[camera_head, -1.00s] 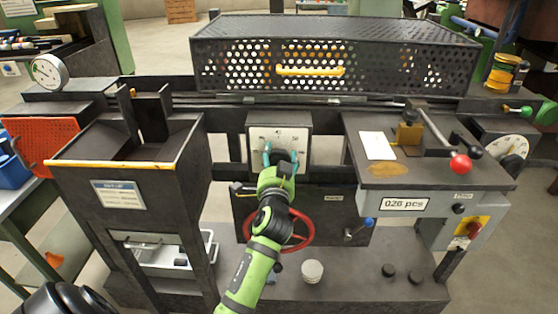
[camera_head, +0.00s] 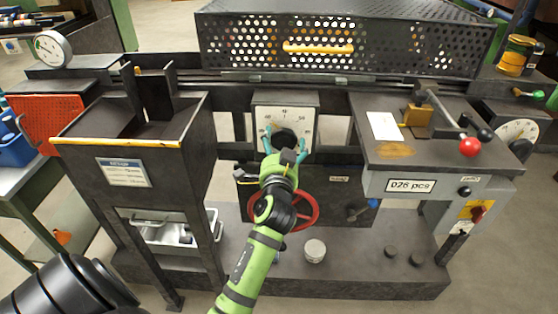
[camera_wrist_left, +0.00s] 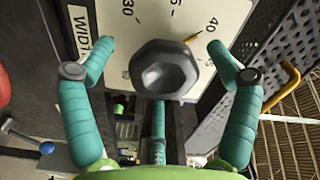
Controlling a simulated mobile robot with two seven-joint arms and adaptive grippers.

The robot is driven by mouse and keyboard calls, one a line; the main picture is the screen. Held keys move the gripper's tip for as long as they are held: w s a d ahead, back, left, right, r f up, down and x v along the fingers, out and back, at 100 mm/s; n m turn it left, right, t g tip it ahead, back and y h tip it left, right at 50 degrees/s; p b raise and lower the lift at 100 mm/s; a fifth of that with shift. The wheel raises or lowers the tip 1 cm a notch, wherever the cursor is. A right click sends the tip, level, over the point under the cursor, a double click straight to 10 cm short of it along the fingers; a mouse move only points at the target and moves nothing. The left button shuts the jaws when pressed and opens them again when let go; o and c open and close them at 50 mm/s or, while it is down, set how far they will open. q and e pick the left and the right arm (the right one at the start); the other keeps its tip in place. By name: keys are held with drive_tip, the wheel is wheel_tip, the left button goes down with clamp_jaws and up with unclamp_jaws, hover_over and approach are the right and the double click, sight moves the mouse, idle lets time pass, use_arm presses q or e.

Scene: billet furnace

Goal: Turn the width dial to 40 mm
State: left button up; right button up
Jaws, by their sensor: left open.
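The width dial is a black faceted knob (camera_head: 285,138) on a pale scale plate (camera_head: 286,113) at the machine's front. In the left wrist view the knob (camera_wrist_left: 163,70) sits at the centre, with 30 and 40 readable on the plate (camera_wrist_left: 125,22). A yellow pointer (camera_wrist_left: 193,38) beside the knob points towards the 40 mark. My left gripper (camera_head: 285,146) is open in front of the dial. Its teal fingers stand either side of the knob, with visible gaps in the left wrist view. My right gripper is not in view.
A red handwheel (camera_head: 307,210) is just below, partly behind my left arm. A perforated guard (camera_head: 345,45) is above the dial. A hopper (camera_head: 125,165) stands left and a counter console (camera_head: 410,185) right. A lever with a red knob (camera_head: 470,147) is on the console.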

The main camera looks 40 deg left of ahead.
use_arm(q)
drive_tip(key=v, duration=0.9)
drive_tip(key=shift+s, duration=0.3)
